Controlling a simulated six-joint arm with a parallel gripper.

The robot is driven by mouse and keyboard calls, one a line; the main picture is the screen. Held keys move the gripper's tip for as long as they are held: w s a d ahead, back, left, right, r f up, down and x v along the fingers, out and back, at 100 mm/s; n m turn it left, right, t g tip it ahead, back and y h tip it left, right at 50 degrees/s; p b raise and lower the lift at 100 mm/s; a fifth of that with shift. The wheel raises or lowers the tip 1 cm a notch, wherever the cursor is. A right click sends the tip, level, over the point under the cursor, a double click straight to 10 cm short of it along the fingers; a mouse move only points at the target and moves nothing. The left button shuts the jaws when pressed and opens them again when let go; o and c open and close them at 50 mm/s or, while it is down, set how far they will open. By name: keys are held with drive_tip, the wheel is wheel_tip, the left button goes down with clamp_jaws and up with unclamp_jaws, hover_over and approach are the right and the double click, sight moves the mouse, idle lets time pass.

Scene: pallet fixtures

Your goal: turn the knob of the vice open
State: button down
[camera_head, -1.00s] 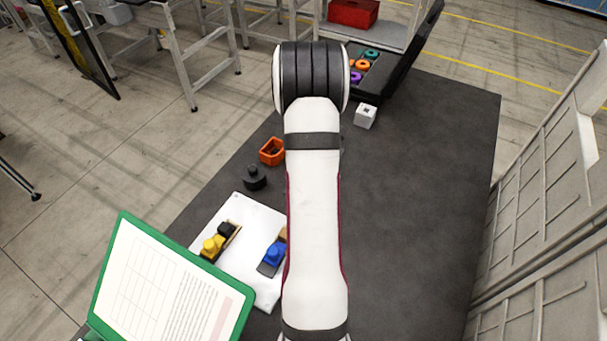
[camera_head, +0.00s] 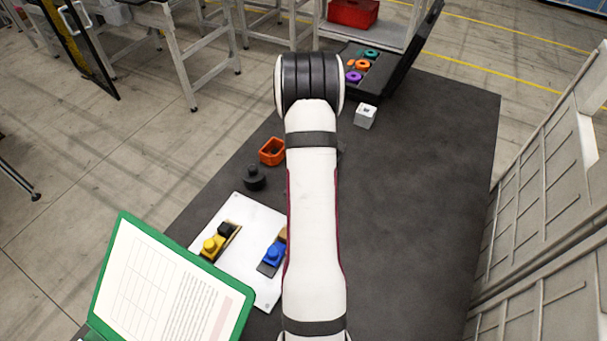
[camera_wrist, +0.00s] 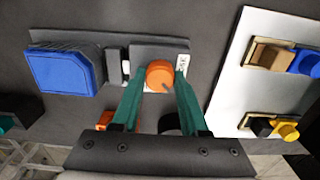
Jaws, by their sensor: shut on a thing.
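In the wrist view the vice is a dark grey base plate (camera_wrist: 148,52) carrying a large blue block (camera_wrist: 65,68) at its left and a round orange knob (camera_wrist: 159,74) at its right. A grey upright jaw and a pale piece stand between them. A small white label (camera_wrist: 181,62) sits right of the knob. My gripper (camera_wrist: 160,80) has teal fingers, one on each side of the knob, and is shut on it. In the head view my arm hides the gripper and the vice.
Left of my arm are a white board (camera_head: 236,205) with yellow (camera_head: 210,245) and blue (camera_head: 272,254) pieces, an orange box (camera_head: 271,151), a black knobbed part (camera_head: 254,179) and a green-edged binder (camera_head: 170,285). A white cube (camera_head: 365,116) lies beyond. The table's right side is clear.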

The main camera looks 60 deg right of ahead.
idle(0.3)
drive_tip(key=m, duration=0.4)
drive_tip(key=shift+m, duration=2.6)
drive_tip(key=shift+c, duration=2.1)
unclamp_jaws()
wheel_tip(320, 180, up, 16)
